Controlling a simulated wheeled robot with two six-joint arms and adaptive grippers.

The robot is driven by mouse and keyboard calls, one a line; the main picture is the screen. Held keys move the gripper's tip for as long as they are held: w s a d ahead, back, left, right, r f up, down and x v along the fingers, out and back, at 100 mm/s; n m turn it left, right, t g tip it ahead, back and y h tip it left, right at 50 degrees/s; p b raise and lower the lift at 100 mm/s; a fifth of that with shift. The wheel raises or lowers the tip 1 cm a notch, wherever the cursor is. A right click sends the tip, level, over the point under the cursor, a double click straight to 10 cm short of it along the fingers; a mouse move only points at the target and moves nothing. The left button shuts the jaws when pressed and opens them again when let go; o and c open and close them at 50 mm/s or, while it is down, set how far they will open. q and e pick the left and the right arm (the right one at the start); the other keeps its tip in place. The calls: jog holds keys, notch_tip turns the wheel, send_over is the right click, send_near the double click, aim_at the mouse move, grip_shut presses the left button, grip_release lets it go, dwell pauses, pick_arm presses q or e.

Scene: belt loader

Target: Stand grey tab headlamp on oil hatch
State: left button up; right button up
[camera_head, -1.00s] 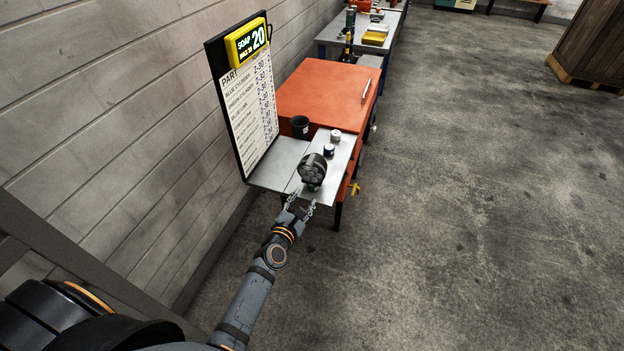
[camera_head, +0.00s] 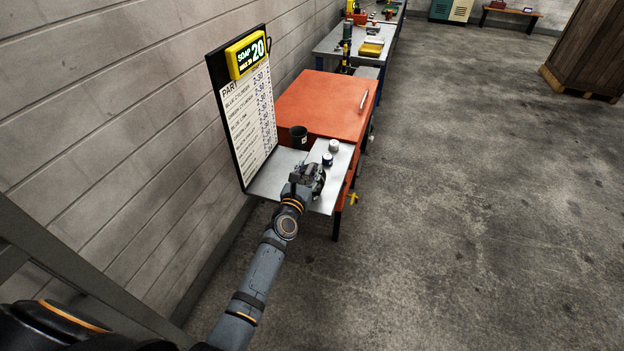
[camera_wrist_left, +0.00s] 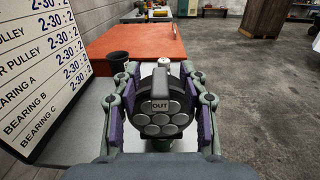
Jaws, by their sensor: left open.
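The headlamp (camera_wrist_left: 160,118) is a round dark disc with several grey round lenses and a grey tab (camera_wrist_left: 160,84) on its upper face, with "OUT" written below the tab. It stands upright on the metal shelf of the orange bench, with something green under it. My left gripper (camera_head: 310,178) is around it. In the left wrist view the fingers of the gripper (camera_wrist_left: 160,95) stand on both sides of the headlamp, open. In the head view the gripper mostly hides the headlamp. I cannot pick out an oil hatch. My right gripper is not in view.
A black cup (camera_head: 298,135), a white-topped jar (camera_head: 334,146) and a dark blue jar (camera_head: 327,160) stand close behind. A parts board (camera_head: 248,110) stands on the left by the wall.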

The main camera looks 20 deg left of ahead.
aim_at(312, 164)
pick_arm(q)
jog(key=w, duration=0.3)
jog(key=shift+f, duration=0.25)
jog(key=shift+s+r, duration=0.15)
jog(key=shift+c, duration=1.4)
grip_shut()
